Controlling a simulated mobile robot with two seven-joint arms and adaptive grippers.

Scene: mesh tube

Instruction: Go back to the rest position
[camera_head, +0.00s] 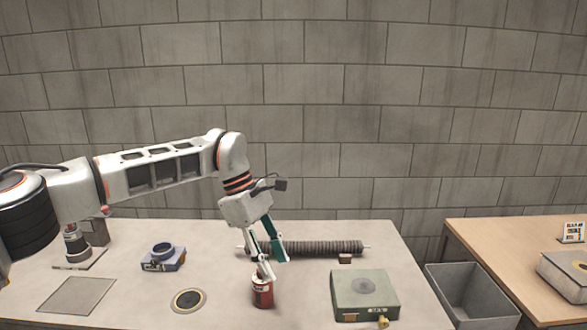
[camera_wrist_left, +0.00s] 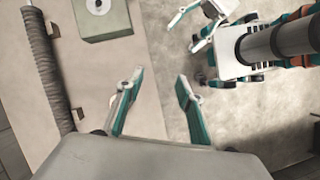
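My left arm enters from the left in the head view, and its gripper (camera_head: 266,274) points down over the table beside the top of a red can (camera_head: 263,294). In the left wrist view the left fingers (camera_wrist_left: 156,82) are apart with nothing between them; the can does not show there. I cannot tell whether a finger touches the can. My right gripper (camera_wrist_left: 183,36) shows only in the left wrist view, over the floor near my base, with its fingers apart and empty. The dark mesh tube (camera_head: 325,247) lies behind the left gripper, and it also shows in the wrist view (camera_wrist_left: 44,70).
A green box (camera_head: 364,304) stands right of the can on the light table (camera_head: 130,312). A round disc (camera_head: 188,300), a blue device (camera_head: 163,258) and a flat plate (camera_head: 77,295) lie left. A grey bin (camera_head: 470,300) stands between this table and a wooden one (camera_head: 500,240).

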